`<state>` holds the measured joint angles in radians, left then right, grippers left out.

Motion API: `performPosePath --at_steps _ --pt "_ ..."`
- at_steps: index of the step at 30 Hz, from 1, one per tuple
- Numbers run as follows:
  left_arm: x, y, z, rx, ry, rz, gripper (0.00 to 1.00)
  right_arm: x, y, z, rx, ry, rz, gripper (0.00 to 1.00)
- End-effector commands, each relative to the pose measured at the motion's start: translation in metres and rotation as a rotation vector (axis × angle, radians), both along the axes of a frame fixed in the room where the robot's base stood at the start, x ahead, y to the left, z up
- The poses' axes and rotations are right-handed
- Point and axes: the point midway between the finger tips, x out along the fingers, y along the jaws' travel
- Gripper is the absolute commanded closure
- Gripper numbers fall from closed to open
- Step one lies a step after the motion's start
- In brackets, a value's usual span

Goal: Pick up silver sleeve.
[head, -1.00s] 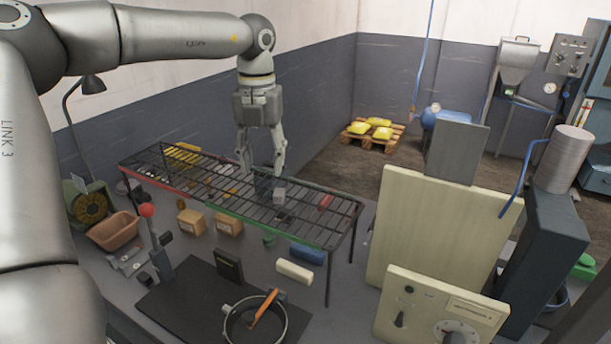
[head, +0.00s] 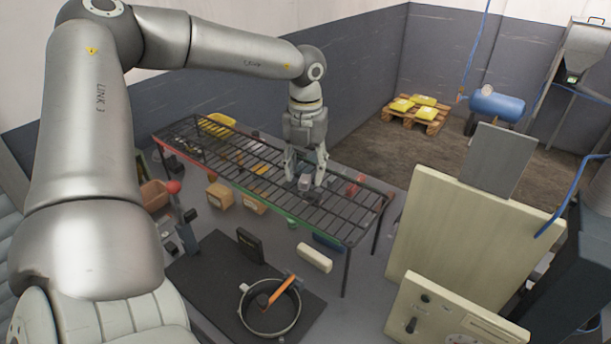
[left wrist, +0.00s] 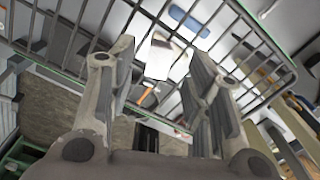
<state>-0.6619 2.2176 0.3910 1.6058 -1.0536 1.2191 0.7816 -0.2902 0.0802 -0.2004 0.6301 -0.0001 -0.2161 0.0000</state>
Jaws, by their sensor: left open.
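The silver sleeve (head: 304,182) is a small light grey piece on the wire rack (head: 345,238), toward its right half. My left gripper (head: 305,181) points down at the rack with its two fingers apart, and the sleeve shows between them. In the left wrist view the open fingers of my left gripper (left wrist: 162,80) frame a bright pale piece, which looks like the sleeve (left wrist: 160,57), above the rack bars. The fingers do not visibly press on it. My right gripper is not in view.
A yellow item (head: 217,124) and a red item (head: 355,184) are at the rack. Boxes and a white block (head: 314,257) lie lower down in front. A round pan (head: 270,308) with an orange handle stands on a dark mat. A cream panel (head: 450,235) rises at right.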

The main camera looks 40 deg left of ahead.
Motion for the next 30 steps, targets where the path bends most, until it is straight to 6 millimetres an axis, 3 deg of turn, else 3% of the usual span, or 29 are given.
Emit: performPosePath --at_steps 5,14,23,30 --pt "0.000 0.000 -0.017 0.000 0.002 0.000 0.54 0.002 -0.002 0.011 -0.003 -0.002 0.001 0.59" --pt "0.000 0.000 -0.023 0.000 -0.001 0.000 0.54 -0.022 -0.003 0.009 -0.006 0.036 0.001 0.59" --pt "0.000 0.000 -0.023 0.000 -0.001 0.000 0.90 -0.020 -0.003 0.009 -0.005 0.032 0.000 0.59" --pt "0.000 0.000 -0.023 0.000 -0.001 0.000 0.93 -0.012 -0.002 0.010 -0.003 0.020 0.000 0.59"
